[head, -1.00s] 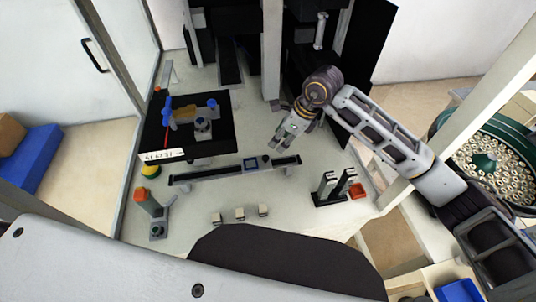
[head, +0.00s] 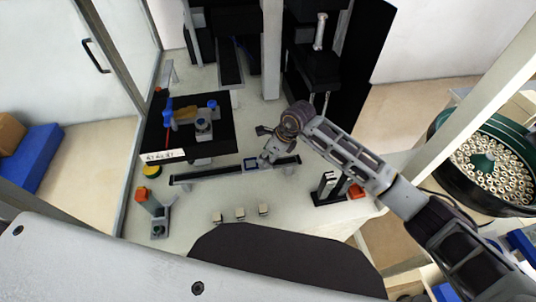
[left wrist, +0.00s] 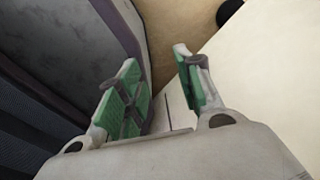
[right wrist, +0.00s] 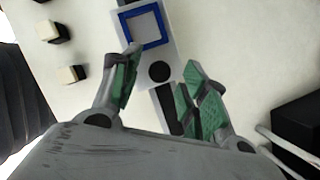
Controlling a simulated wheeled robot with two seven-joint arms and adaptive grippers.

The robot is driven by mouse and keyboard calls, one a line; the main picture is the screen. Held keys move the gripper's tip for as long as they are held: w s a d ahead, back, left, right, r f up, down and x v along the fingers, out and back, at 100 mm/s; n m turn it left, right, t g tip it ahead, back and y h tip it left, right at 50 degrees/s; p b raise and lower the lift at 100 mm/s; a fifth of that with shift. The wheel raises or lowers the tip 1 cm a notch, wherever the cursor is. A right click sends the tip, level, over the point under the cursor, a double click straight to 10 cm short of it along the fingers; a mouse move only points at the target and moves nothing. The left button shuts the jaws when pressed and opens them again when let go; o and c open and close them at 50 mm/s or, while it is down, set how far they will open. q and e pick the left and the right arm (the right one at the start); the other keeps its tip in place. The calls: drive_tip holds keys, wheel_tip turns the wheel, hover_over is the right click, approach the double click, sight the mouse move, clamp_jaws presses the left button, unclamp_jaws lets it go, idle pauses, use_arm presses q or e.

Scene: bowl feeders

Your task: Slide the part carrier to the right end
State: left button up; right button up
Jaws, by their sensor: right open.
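The part carrier (head: 250,164) is a light plate with a blue square frame, sitting near the middle of a dark rail (head: 205,174). In the right wrist view the carrier (right wrist: 168,38) shows its blue frame and a round black knob (right wrist: 160,72). My right gripper (head: 267,160) is over the rail at the carrier's right part. In the right wrist view my right gripper (right wrist: 162,72) is open, with its green-padded fingers on either side of the knob; I cannot tell whether they touch it. My left gripper (left wrist: 158,62) is open and empty in the left wrist view, away from the rail.
A black platform (head: 218,140) with blue-tipped fixtures stands behind the rail's left part. A black stand (head: 327,196) and an orange block (head: 356,191) are near the rail's right end. Several small pale blocks (head: 240,213) lie in front. An orange-topped post (head: 148,203) stands at left.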

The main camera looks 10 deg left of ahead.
use_arm(q)
drive_tip(key=shift+a, duration=0.2)
use_arm(e)
drive_tip(key=shift+a+f, duration=0.1)
drive_tip(key=shift+f, duration=0.05)
drive_tip(key=c, duration=0.4)
clamp_jaws()
use_arm(q)
drive_tip(key=shift+w+a, duration=0.6)
drive_tip(key=shift+w, duration=0.1)
drive_tip(key=shift+d, duration=0.15)
